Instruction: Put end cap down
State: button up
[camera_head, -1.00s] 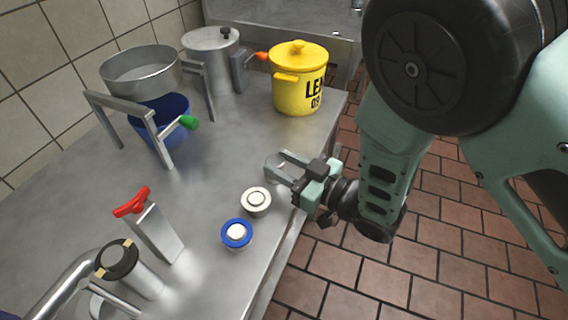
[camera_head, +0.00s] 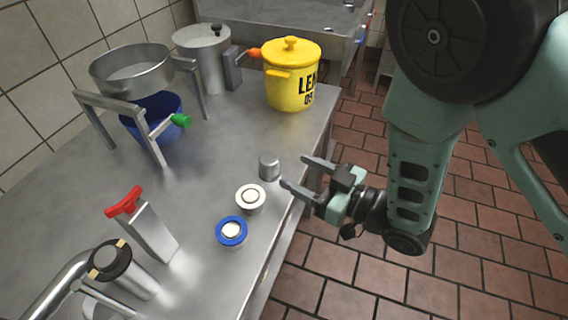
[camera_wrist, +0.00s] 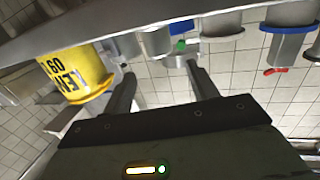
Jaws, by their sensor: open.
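The end cap (camera_head: 269,166) is a small plain grey metal cylinder. In the head view it stands upright on the steel counter (camera_head: 205,150) near its right edge. My gripper (camera_head: 304,174) is open and empty just right of the cap, apart from it, with both fingers pointing left toward it. In the wrist view, which is upside down, the two dark fingers are spread with nothing held between them. I cannot clearly tell the end cap from the other metal parts there.
A cream-ringed piece (camera_head: 250,198) and a blue-ringed piece (camera_head: 232,232) stand in front of the cap. A yellow pot (camera_head: 292,78) stands behind it. A red-handled metal stand (camera_head: 150,225) is at front left. The brick floor right of the counter is open.

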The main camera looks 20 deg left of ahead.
jog(key=v, duration=0.6)
jog(key=shift+w+a, duration=0.1)
jog(key=w+d+r+m+h, duration=0.3)
jog(key=w+d+m+h, duration=0.1)
jog(key=h, duration=0.5)
jog(key=s+d+r+m+g+h, duration=0.1)
jog(key=s+d+r+g+h, duration=0.1)
jog(key=s+d, duration=0.4)
jog(key=s+d+r+m+g+h, duration=0.1)
jog(key=s+d+r+g+h, duration=0.2)
jog(key=s, duration=0.7)
jog(key=d+r+h, duration=0.2)
jog(key=d, duration=0.1)
jog(key=shift+s+d+m, duration=0.25)
jog(key=shift+m, duration=0.15)
jog(key=shift+r, duration=0.15)
